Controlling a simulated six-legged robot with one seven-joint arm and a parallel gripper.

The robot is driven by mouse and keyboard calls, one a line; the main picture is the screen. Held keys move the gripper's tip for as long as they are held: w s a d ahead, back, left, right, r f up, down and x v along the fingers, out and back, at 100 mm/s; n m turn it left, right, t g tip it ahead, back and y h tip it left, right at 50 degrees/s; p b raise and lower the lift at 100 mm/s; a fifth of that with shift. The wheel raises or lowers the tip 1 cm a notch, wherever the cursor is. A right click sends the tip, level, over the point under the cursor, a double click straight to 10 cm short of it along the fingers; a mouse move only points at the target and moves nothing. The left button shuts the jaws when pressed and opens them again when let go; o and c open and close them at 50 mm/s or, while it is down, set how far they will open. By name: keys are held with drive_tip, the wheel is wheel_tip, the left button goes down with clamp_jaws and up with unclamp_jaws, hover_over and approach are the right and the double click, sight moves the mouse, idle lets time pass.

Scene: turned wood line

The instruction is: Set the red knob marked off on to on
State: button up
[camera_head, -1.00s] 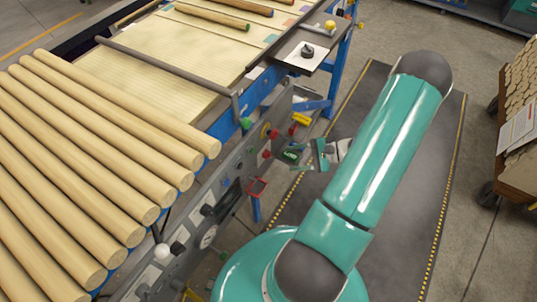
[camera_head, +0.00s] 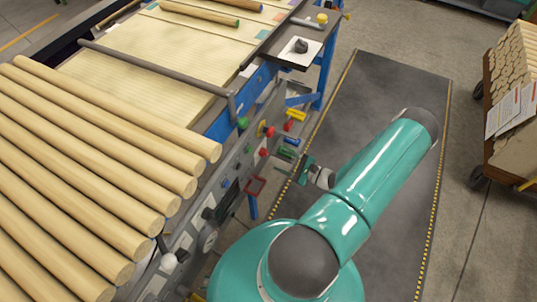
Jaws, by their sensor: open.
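The control panel (camera_head: 235,172) runs along the side of the machine and carries several red parts. One red knob (camera_head: 270,131) sits by a yellow disc, and a smaller red knob (camera_head: 263,152) is just below it. No markings can be read, so I cannot tell which is marked off or on. My gripper (camera_head: 300,168) is small in view, to the right of the panel and below the red knobs. It is open, and nothing shows between its fingers. It appears apart from the knobs.
Green handles (camera_head: 289,147) and a yellow handle (camera_head: 295,115) stick out near the knobs. A red-framed part (camera_head: 255,186) is lower on the panel. Turned wood poles (camera_head: 100,165) lie at left. A cart of wood (camera_head: 515,100) stands at right. The dark floor mat (camera_head: 365,110) is clear beyond my arm.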

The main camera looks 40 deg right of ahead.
sight(264, 153)
drive_tip(key=x, duration=0.6)
drive_tip(key=shift+w, duration=0.2)
drive_tip(key=c, duration=1)
drive_tip(key=shift+m, duration=0.3)
drive_tip(key=shift+s+a+m, duration=0.1)
drive_tip(key=shift+a+m, duration=0.05)
drive_tip(key=shift+m, duration=4.2)
drive_tip(key=shift+a+m, duration=0.1)
drive_tip(key=shift+m, duration=4.25)
